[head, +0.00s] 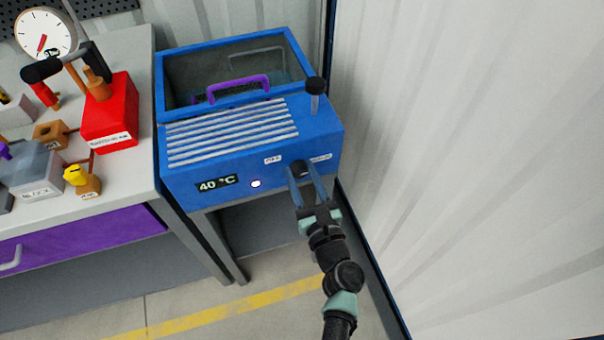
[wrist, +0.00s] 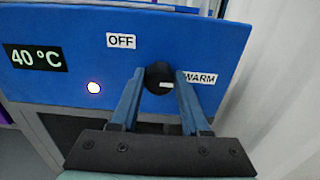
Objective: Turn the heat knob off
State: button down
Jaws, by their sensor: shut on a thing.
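The blue heater box (head: 245,180) stands right of the bench, with a display reading 40 °C and a small lit light on its front. The black heat knob (wrist: 158,76) is on the front face, between an OFF label (wrist: 121,41) at its upper left and a WARM label (wrist: 199,78) at its right. The knob's white mark points right, toward WARM. My gripper (head: 303,178) is at the knob, with a blue finger on each side of it; in the wrist view my gripper (wrist: 158,85) is shut on the knob. The knob's lower part is partly hidden.
A purple handle (head: 238,88) is on the box's lid and a black-topped post (head: 315,95) rises from its right corner. A white corrugated wall (head: 460,150) is close on the right. The bench (head: 140,150) at left holds a red block (head: 109,120) and other parts.

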jog(key=shift+f, duration=0.1)
jog(key=shift+f+n+b, duration=0.1)
jog(key=shift+n+b, duration=0.85)
jog(key=shift+n, duration=0.15)
jog(key=n+b, duration=0.3)
jog(key=n, duration=0.1)
jog(key=shift+a+n, duration=0.1)
jog(key=shift+n, duration=0.2)
jog(key=n+b, duration=0.3)
jog(key=shift+f+n, duration=0.1)
jog(key=shift+n, duration=0.2)
jog(key=n+b, duration=0.3)
jog(key=shift+a+n, duration=0.1)
jog(key=shift+n, duration=0.2)
jog(key=n+b, duration=0.5)
jog(key=n, duration=0.1)
jog(key=shift+f, duration=0.2)
jog(key=n+b, duration=0.2)
jog(key=n, duration=0.1)
jog(key=shift+n+b, duration=1.5)
jog(key=shift+n, duration=0.4)
jog(key=shift+r, duration=0.15)
